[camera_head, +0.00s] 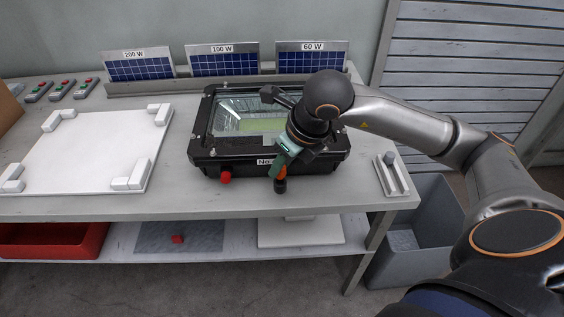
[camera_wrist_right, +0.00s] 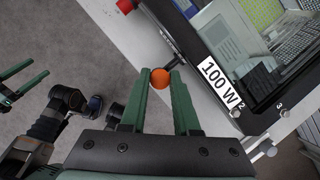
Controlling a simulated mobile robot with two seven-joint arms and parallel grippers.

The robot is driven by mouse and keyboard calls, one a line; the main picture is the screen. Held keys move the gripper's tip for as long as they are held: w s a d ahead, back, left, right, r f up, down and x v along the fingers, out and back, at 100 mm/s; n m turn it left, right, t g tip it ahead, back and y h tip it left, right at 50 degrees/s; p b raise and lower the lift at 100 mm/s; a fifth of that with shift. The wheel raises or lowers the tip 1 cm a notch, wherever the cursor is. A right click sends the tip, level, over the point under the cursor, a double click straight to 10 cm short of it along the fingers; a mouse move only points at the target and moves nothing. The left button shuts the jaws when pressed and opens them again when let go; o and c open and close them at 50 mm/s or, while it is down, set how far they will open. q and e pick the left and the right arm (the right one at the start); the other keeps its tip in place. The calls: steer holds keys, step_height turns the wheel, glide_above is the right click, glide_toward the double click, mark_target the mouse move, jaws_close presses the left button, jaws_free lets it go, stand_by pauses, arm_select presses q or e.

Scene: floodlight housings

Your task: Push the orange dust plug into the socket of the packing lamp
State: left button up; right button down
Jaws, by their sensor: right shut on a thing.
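The packing lamp (camera_head: 200,158), a black housing with a glass front, lies on the bench; its label reads 100 W in the right wrist view (camera_wrist_right: 219,84). My right gripper (camera_head: 281,168) is at the lamp's front edge, and also shows in the right wrist view (camera_wrist_right: 160,80). It is shut on the round orange dust plug (camera_wrist_right: 160,78), held between the green fingertips. A dark stub (camera_wrist_right: 168,42) by the lamp's edge lies close to the plug; I cannot tell whether they touch. My left gripper (camera_wrist_right: 40,68) shows at the left of the wrist view, its fingers apart and empty.
A red knob (camera_head: 225,177) sticks out of the lamp's front. A white board with corner blocks (camera_head: 85,150) lies to the left, a small slotted holder (camera_head: 393,176) to the right. Solar panels (camera_head: 222,61) stand behind. A grey bin (camera_head: 415,235) stands beside the bench.

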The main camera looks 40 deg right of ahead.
arm_select(q)
steer(key=shift+f+b, duration=1.05)
steer(key=shift+f, duration=0.1)
arm_select(e)
steer(key=shift+f, duration=1.15)
steer(key=c, duration=0.6)
jaws_free()
steer(key=shift+o, duration=0.2)
steer(key=shift+r, duration=0.25)
arm_select(q)
step_height(320, 180, up, 3)
steer(key=shift+a+f+p, duration=0.1)
steer(key=shift+f+p, duration=0.05)
steer(key=shift+p, duration=1)
arm_select(e)
steer(key=v, duration=1.2)
steer(key=shift+s, duration=0.15)
arm_select(q)
steer(key=shift+s, duration=0.1)
arm_select(e)
steer(key=shift+s+f, duration=0.1)
